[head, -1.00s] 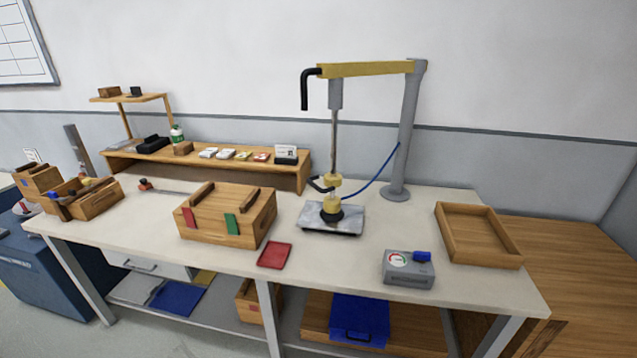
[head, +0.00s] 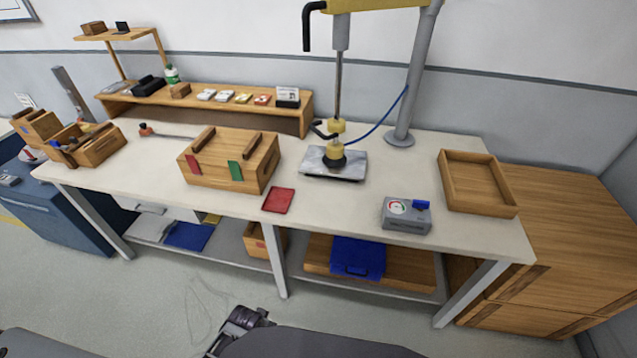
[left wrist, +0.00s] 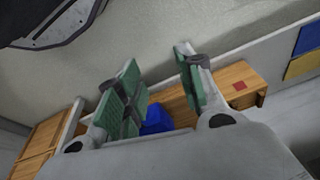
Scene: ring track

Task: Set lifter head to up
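The lifter stands at the back of the table: a grey post (head: 412,75) with a yellow arm (head: 375,5) and a thin rod (head: 338,85) hanging from it. Its lifter head (head: 335,145), yellow with a black cup, is low, at the metal plate (head: 348,165); whether it touches is too small to tell. A black handle (head: 307,28) hangs at the arm's end. My left gripper (left wrist: 160,92) is open and empty in the left wrist view, its green finger pads apart. A dark gripper part of mine shows at the bottom of the head view. My right gripper is not identifiable.
A wooden box (head: 228,165) with red and green tabs, a red tray (head: 278,200), a gauge box (head: 405,214) and an empty wooden tray (head: 478,182) are on the table (head: 330,205). A wooden cabinet (head: 570,240) adjoins on the right. Floor in front is clear.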

